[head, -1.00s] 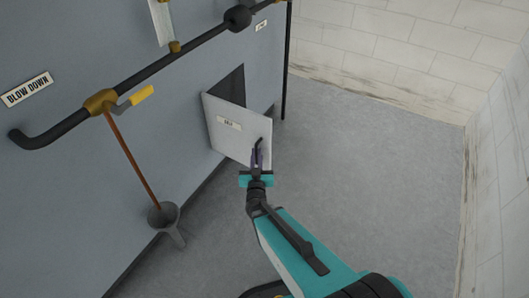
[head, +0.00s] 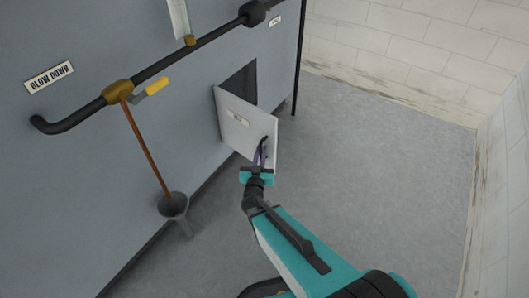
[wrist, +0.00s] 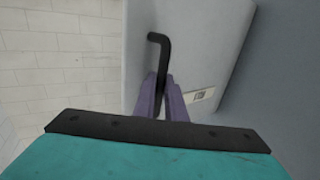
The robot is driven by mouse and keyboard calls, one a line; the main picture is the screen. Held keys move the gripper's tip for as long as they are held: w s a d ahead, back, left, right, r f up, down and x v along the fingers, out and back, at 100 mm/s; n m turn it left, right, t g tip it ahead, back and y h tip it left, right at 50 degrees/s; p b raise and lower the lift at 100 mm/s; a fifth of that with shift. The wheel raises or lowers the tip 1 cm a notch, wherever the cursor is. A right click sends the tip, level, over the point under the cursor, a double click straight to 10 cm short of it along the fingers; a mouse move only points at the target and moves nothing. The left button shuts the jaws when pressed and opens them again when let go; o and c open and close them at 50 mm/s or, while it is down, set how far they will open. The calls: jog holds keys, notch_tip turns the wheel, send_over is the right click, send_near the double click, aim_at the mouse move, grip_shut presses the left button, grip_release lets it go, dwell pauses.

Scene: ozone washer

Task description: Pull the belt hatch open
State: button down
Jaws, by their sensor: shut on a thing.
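The belt hatch (head: 236,118) is a light grey panel with a small label on the grey-blue machine wall. It stands partly open, swung out from a dark opening (head: 243,82) behind it. Its black bent handle (wrist: 160,44) shows in the wrist view. My gripper (head: 260,156) is at the hatch's lower right, and its purple fingers (wrist: 161,100) are shut on the handle. The fingers hide the handle's lower part in the wrist view.
A black pipe (head: 185,58) with a yellow-handled valve (head: 155,86) runs along the wall at left. A thin brown pipe drops into a grey funnel (head: 173,206). The floor (head: 380,150) at right is clear up to the white block wall (head: 410,55).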

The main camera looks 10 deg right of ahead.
jog(key=c, duration=2.1)
grip_release()
jog(key=shift+w+a+r, duration=0.15)
jog(key=shift+w+a, duration=0.15)
jog(key=shift+a, duration=0.05)
jog(key=shift+d, duration=0.15)
jog(key=shift+s, duration=0.1)
jog(key=shift+s+d, duration=0.1)
jog(key=shift+s, duration=0.1)
jog(key=shift+p+v, duration=2.65)
jog(key=shift+v, duration=4.1)
